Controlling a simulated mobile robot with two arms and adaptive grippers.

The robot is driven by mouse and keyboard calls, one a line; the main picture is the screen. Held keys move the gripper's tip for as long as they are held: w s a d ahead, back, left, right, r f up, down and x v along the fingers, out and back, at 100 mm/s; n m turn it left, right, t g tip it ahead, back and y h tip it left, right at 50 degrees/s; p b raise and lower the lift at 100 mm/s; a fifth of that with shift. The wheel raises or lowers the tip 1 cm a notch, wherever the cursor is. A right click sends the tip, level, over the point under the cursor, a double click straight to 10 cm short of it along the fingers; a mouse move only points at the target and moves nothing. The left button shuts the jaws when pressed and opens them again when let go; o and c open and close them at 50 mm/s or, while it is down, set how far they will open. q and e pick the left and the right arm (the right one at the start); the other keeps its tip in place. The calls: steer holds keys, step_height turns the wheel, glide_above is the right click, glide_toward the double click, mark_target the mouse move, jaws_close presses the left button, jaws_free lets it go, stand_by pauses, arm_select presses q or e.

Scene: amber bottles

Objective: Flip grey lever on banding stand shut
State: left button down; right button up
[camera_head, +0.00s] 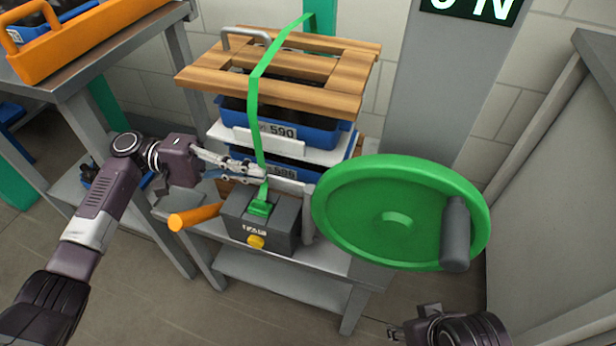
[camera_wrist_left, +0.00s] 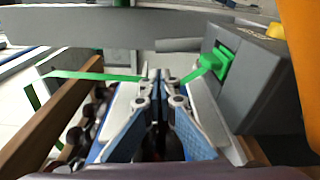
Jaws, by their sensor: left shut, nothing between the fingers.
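The banding stand's dark grey box (camera_head: 262,220) sits on the grey bench, with a green clip and a yellow button on it. A grey upright bar (camera_head: 308,213), which looks like the lever, stands at its right side by the green wheel. My left gripper (camera_head: 262,173) is shut and empty behind the box, beside the green band (camera_head: 254,120). In the left wrist view its fingertips (camera_wrist_left: 158,76) are together, with the box (camera_wrist_left: 245,85) to the right. My right gripper (camera_head: 394,334) is at the bottom right, away from the stand; its opening is unclear.
The large green wheel (camera_head: 350,205) with a grey crank handle (camera_head: 456,235) stands right of the box. An orange handle (camera_head: 195,216) sticks out left. Blue crates (camera_head: 285,133) under a wooden frame (camera_head: 215,75) are stacked behind. An orange tray (camera_head: 85,52) is on the left table.

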arm_select(q)
steer(key=s+d, duration=0.1)
steer(key=d, duration=0.9)
steer(key=shift+s, duration=0.3)
steer(key=shift+f, duration=0.1)
steer(key=s+m, duration=0.1)
steer(key=s+m+b, duration=0.1)
steer(key=s+a+m, duration=0.1)
steer(key=shift+s+a+r, duration=0.1)
steer(key=shift+s+r, duration=0.05)
steer(key=shift+r, duration=0.25)
step_height(320, 180, up, 10)
stand_by(0.4)
